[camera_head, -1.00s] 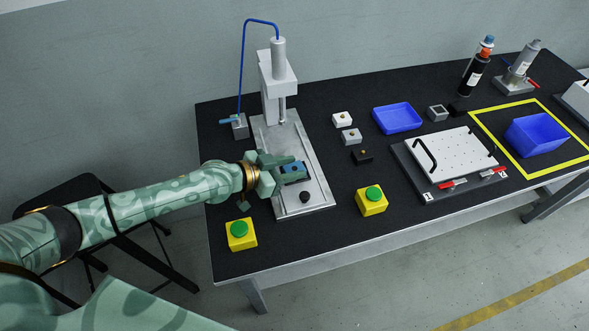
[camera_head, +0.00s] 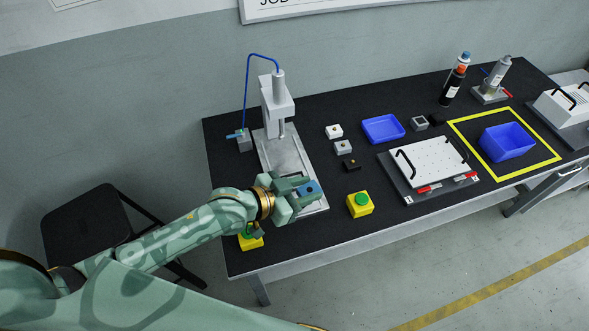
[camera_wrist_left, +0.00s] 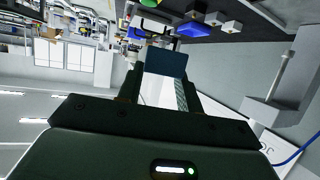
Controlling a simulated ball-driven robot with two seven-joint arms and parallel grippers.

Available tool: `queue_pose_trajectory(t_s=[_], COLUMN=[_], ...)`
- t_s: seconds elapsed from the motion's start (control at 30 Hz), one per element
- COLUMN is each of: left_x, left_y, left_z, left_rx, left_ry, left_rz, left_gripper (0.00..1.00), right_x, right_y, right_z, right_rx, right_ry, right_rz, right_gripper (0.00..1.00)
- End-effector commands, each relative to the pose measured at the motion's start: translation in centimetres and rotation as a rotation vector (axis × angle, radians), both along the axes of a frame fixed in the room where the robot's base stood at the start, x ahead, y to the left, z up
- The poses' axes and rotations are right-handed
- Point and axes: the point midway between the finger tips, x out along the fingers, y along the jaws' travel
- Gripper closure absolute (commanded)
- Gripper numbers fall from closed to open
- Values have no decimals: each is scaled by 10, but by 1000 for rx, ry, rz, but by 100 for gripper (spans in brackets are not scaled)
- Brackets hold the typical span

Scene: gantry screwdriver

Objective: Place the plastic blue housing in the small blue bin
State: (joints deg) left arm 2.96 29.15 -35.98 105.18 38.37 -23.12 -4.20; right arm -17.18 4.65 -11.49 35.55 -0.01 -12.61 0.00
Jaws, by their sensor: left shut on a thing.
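My left gripper (camera_head: 299,192) is shut on the blue housing (camera_head: 311,189) near the front end of the metal screwdriver fixture. The housing also shows between the fingers in the left wrist view (camera_wrist_left: 166,62). The small blue bin (camera_head: 507,141) stands at the right of the table inside a yellow taped square, far to the right of the gripper. A shallower blue tray (camera_head: 383,128) lies at the back middle. My right gripper is not in view.
The gantry screwdriver (camera_head: 278,105) stands behind the gripper. A yellow box with a green button (camera_head: 360,204) and a white perforated plate (camera_head: 430,162) lie between the housing and the bin. Small blocks (camera_head: 343,147) stand near the middle. Bottles (camera_head: 454,82) stand at the back right.

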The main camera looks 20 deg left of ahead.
Motion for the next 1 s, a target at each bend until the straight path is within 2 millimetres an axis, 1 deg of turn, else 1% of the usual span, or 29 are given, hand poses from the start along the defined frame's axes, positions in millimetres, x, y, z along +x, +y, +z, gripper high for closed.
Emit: queue_pose_trajectory(t_s=[0.03, 0.1, 0.27, 0.4, 0.47, 0.57, 0.67, 0.7, 0.77, 0.8, 0.9, 1.0], left_x=[-6, -13, -19, -25, -24, -15, -3, 2, 7, 9, 10, 8], left_y=[-5, -9, -14, -10, -4, 7, 27, 36, 53, 64, 89, 106], left_z=[6, 8, 10, -3, 1, 24, 62, 79, 104, 120, 155, 180], left_rx=[-2, -2, 0, 2, 0, -3, -4, -3, -5, -7, -10, -10], left_ry=[-1, 0, 0, 2, -2, -6, -10, -10, -12, -12, -10, -7], left_rz=[-1, -1, 4, 29, 56, 140, 275, 335, 427, 486, 614, 691], left_gripper=[92, 92, 92, 92, 92, 92, 92, 92, 92, 92, 92, 92], right_x=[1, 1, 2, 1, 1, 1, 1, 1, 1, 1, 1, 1], right_y=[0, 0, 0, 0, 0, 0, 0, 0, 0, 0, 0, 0], right_z=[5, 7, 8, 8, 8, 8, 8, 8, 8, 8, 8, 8], right_rx=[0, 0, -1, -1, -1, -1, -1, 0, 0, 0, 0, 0], right_ry=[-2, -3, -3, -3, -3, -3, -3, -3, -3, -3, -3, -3], right_rz=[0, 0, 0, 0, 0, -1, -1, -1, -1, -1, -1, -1], right_gripper=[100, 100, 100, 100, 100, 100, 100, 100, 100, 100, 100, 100])
